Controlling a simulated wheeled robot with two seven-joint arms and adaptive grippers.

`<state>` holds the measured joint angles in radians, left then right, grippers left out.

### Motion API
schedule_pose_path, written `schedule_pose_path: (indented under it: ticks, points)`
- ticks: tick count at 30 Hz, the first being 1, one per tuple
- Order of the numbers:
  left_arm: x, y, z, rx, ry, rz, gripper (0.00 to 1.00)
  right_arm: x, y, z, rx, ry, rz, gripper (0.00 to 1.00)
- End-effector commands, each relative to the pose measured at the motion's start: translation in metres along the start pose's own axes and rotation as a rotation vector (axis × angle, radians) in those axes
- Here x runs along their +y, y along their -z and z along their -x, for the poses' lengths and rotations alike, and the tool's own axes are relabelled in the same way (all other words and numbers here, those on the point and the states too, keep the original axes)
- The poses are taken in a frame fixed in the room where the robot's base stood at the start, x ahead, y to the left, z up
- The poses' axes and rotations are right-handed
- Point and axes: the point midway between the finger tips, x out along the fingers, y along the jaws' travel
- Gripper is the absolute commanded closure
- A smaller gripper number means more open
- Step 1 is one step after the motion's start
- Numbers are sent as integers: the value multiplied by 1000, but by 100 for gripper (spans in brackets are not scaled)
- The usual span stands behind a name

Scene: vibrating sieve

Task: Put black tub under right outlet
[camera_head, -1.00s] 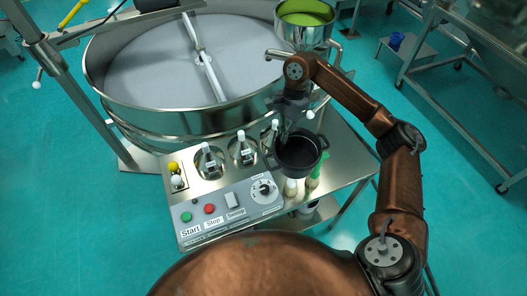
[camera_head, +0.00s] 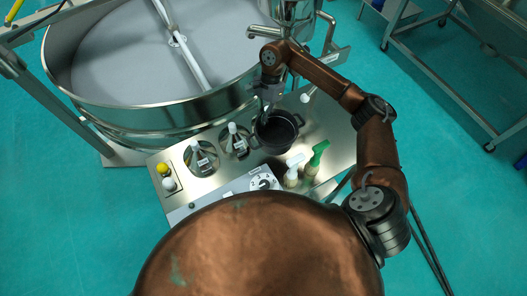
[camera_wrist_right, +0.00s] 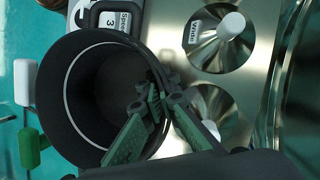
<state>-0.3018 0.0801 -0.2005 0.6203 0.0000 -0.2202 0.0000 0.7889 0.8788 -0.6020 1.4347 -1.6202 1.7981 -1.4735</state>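The black tub (camera_head: 275,130) is upright at the right end of the row of round steel fittings, over the steel table. My right gripper (camera_head: 264,104) reaches down to its far-left rim. In the right wrist view the tub (camera_wrist_right: 85,95) fills the left side, and the fingers of my right gripper (camera_wrist_right: 164,98) close on its wall, one inside and one outside. Whether the tub touches the table is unclear. The big round sieve (camera_head: 165,112) stands behind. My left gripper is out of view.
A steel hopper (camera_head: 293,10) stands behind my right arm.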

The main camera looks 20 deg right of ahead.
Motion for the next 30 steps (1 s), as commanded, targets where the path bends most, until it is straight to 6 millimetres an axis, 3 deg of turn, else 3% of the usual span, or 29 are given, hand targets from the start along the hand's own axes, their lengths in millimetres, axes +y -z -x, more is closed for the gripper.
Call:
schedule_pose_path:
  ticks: [15, 20, 27, 30]
  points:
    - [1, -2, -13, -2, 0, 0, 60, -4, 28, -69, -9, 1, -2, 100]
    - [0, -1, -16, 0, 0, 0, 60, -6, 33, -82, -7, 1, -1, 100]
    - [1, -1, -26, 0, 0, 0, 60, -9, 47, -117, -8, 0, -2, 100]
    - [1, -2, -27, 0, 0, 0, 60, -10, 49, -120, -7, 2, 0, 100]
